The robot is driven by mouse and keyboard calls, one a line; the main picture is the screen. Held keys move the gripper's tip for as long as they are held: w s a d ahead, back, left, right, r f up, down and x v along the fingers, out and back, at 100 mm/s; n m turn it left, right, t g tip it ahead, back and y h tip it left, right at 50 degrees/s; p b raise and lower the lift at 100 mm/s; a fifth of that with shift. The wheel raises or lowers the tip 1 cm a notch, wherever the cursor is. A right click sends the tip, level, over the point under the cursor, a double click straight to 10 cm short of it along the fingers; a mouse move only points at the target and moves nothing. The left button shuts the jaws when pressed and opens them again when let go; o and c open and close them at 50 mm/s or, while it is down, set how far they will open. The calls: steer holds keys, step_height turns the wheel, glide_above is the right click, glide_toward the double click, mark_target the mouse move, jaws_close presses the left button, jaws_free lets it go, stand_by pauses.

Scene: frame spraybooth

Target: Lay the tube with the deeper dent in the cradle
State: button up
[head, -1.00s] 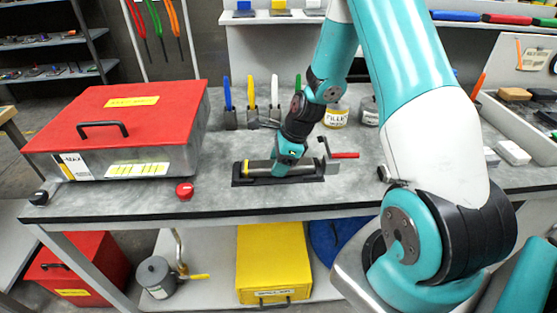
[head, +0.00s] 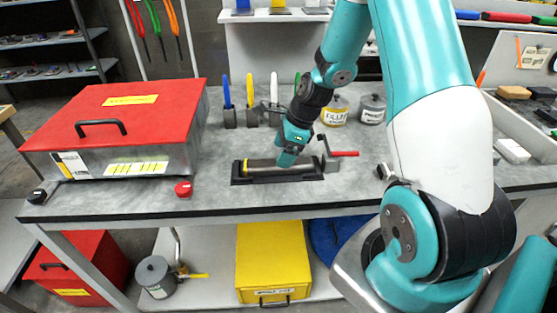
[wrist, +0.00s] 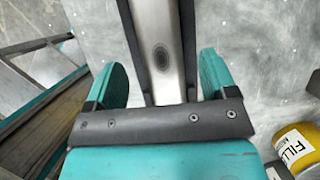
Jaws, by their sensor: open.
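A grey metal tube (head: 262,164) with a yellow band at its left end lies in the black cradle (head: 240,181) on the bench. In the wrist view the tube (wrist: 160,25) shows one dark oval dent and runs between the two dark cradle sides (wrist: 132,40). My gripper (head: 287,161) is over the right part of the tube. In the wrist view my gripper (wrist: 163,78) has its fingers apart, one on each side of the tube, with gaps between. Whether the fingertips are clear above the cradle is hard to tell. I see no second tube.
A red-handled clamp (head: 343,154) stands at the cradle's right end. A large red-lidded box (head: 120,125) fills the bench's left, with a red button (head: 184,190) by the front edge. Tins (head: 334,111) and upright coloured tools (head: 250,100) stand behind.

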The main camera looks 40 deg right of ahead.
steer(key=v, duration=0.8)
steer(key=s+a+r+n+g, duration=0.1)
steer(key=s+a+r+n, duration=0.25)
steer(key=a+n, duration=0.5)
steer(key=s+a+r+n, duration=0.3)
steer(key=a+r+n, duration=0.2)
steer(key=a+n, duration=0.3)
steer(key=s+a+r+n+g, duration=0.1)
steer(key=s+a+r+n, duration=0.2)
steer(key=s+a+n, duration=0.6)
steer(key=s+n, duration=0.4)
steer(key=n, duration=0.2)
steer(key=shift+a+g, duration=0.3)
steer(key=shift+a, duration=0.05)
steer(key=shift+r, duration=0.1)
steer(key=shift+c, duration=0.3)
